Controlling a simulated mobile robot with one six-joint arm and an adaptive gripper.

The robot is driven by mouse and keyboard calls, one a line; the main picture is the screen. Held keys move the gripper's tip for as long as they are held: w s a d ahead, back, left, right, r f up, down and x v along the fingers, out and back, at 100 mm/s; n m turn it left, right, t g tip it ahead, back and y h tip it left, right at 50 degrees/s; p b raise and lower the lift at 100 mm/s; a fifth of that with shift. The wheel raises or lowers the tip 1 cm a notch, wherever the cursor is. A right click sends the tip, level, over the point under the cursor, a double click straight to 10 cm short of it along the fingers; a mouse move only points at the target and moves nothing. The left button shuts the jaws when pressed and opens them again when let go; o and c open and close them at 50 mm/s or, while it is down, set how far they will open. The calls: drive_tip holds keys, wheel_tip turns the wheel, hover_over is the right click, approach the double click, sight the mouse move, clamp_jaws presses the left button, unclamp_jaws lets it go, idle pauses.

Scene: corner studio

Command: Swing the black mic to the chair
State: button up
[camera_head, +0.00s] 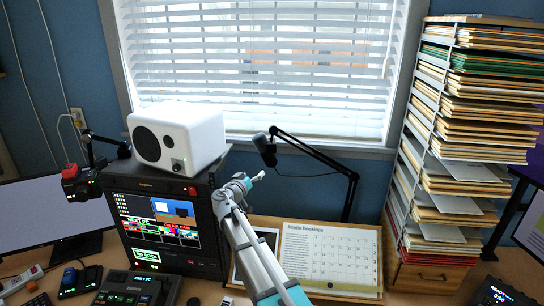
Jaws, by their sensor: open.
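A black mic (264,146) hangs at the left end of a jointed black boom arm (315,155). The boom rises from behind the desk calendar, in front of the window. My gripper (259,177) is just below the mic, open and apart from it in the picture. How far it is from the mic in depth I cannot tell. My arm reaches up from the bottom of the view. No chair shows in this view.
A white speaker (190,134) stands on a black monitor (160,228) left of my gripper. A red-and-black device (80,182) hangs from another black arm at the left. A calendar (328,256) stands at right. A tall rack of folders (462,150) stands beyond it.

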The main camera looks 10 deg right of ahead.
sight(266, 161)
drive_tip(key=shift+w+r, duration=0.1)
drive_tip(key=shift+w, duration=0.1)
idle(0.3)
drive_tip(key=x, duration=1.3)
drive_tip(key=shift+w+d, duration=0.1)
drive_tip(key=shift+w, duration=0.15)
drive_tip(key=shift+c, duration=0.3)
